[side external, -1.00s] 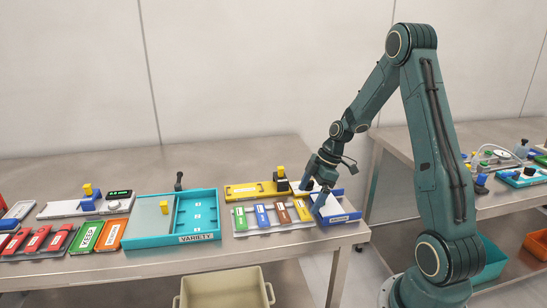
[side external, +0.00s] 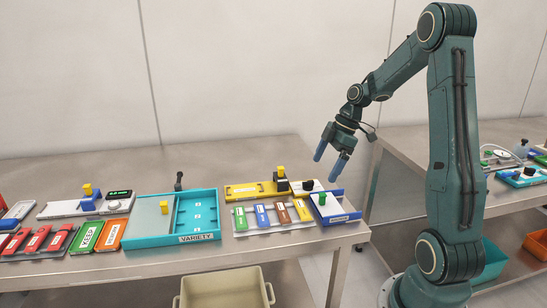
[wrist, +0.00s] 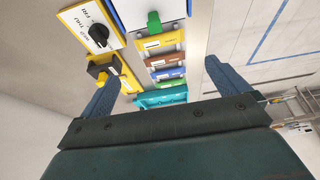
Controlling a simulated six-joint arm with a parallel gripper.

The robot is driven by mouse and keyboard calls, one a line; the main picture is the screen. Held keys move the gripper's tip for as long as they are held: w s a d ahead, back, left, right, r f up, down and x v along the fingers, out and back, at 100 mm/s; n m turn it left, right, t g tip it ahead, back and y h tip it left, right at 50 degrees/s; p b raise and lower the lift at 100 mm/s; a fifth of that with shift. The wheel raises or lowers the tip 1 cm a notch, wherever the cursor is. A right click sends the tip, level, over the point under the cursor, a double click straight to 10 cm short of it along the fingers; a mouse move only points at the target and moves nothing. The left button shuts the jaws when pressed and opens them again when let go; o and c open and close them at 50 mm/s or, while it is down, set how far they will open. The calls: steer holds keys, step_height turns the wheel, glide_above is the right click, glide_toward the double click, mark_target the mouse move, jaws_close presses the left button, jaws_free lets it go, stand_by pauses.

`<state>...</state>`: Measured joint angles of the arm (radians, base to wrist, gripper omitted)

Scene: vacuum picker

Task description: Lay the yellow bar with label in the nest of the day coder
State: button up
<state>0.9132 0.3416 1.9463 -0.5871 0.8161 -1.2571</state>
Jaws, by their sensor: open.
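The yellow bar with a white label (side external: 302,210) lies in a grey rack (side external: 270,229), rightmost of the coloured bars; it also shows in the wrist view (wrist: 160,42). The day coder (side external: 250,190) is a yellow base behind the rack with a black block topped in yellow. Its white dial plate with a black knob (wrist: 98,35) reads FRI and THU in the wrist view. The nest is not clearly distinguishable. My gripper (side external: 328,168) is open and empty, raised above the blue tray (side external: 345,217), right of the rack.
The blue tray holds a white piece with a green knob (side external: 322,198). Green, blue and brown bars share the rack. A teal VARIETY tray (side external: 182,239) stands left of it. A beige bin (side external: 225,290) is below the table's front edge.

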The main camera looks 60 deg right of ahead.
stand_by(0.4)
steer(key=s+a+r+m+h, duration=0.1)
steer(key=s+a+r+m, duration=0.1)
steer(key=a+r, duration=0.35)
steer(key=s+a+r+m+t+h, duration=0.1)
steer(key=s+a+r+m, duration=0.15)
steer(key=a, duration=0.55)
steer(key=s+a+r+m+h, duration=0.1)
steer(key=s+a+r, duration=0.2)
steer(key=a, duration=0.4)
steer(key=s+a+m+t, duration=0.1)
steer(key=s+a+m, duration=0.2)
steer(key=s, duration=0.4)
steer(key=shift+a, duration=0.25)
steer(key=shift+m, duration=0.25)
steer(key=c, duration=1.1)
